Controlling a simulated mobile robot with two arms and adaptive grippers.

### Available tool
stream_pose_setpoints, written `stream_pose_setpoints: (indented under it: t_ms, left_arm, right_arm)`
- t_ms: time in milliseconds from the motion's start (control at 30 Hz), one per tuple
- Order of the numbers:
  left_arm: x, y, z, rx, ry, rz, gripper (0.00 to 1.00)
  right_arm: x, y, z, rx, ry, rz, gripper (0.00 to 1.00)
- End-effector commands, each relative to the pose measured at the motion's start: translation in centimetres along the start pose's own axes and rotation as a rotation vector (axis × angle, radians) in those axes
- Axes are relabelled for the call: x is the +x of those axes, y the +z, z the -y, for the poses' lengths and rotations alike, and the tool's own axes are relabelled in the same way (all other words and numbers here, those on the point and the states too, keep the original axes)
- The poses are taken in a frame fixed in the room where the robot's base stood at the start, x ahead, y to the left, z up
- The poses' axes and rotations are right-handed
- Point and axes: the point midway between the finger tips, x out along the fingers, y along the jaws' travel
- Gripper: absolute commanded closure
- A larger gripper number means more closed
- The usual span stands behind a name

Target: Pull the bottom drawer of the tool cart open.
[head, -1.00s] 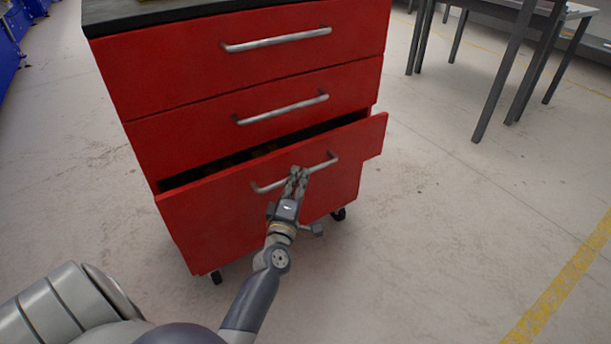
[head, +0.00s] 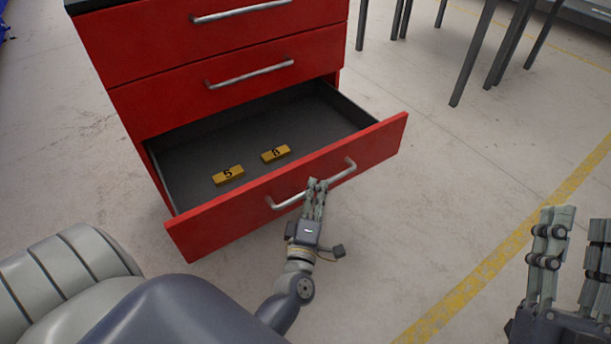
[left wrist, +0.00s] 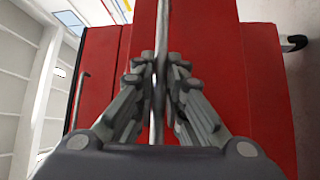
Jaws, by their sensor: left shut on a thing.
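The red tool cart (head: 228,55) stands left of centre in the head view. Its bottom drawer (head: 225,228) is pulled well out, and its dark inside shows. Two yellow blocks lie in it, one marked 5 (head: 228,176) and one marked 6 (head: 275,153). My left gripper (head: 316,185) is shut on the drawer's silver handle (head: 343,174); in the left wrist view the fingers (left wrist: 160,75) close on the bar from both sides. My right gripper (head: 575,235) is at the right edge, fingers apart and empty, partly cut off.
The two upper drawers, with silver handles (head: 250,74), are shut. Dark table legs (head: 478,60) stand at the upper right. The concrete floor (head: 460,170) right of the cart is clear, crossed by a yellow line (head: 500,255).

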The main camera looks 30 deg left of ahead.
Motion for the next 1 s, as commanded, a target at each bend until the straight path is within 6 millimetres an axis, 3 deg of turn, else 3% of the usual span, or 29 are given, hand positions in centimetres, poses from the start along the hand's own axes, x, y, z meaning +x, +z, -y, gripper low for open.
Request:
stream_pose_setpoints:
  t_ms: [200, 633, 667, 733, 1000]
  left_arm:
    - [-1.1, 1.1, -0.2, 0.0, -0.002, -0.001, 1.0]
    - [-1.3, 1.3, -0.2, 0.0, -0.001, -0.002, 1.0]
    - [-1.3, 1.3, -0.2, 0.0, -0.001, -0.002, 0.82]
    - [-1.3, 1.3, -0.2, 0.001, -0.001, -0.002, 0.69]
    - [-1.3, 1.3, -0.3, 0.0, 0.0, -0.001, 0.69]
  right_arm:
    - [0.0, 1.6, -0.2, -0.004, 0.003, 0.085, 0.6]
    - [-0.1, 1.9, -0.2, -0.004, 0.004, 0.1, 0.6]
    - [-0.1, 1.9, -0.2, -0.004, 0.004, 0.1, 0.6]
    - [-0.1, 1.9, -0.2, -0.004, 0.004, 0.1, 0.6]
    - [-0.1, 1.9, -0.2, -0.004, 0.004, 0.099, 0.6]
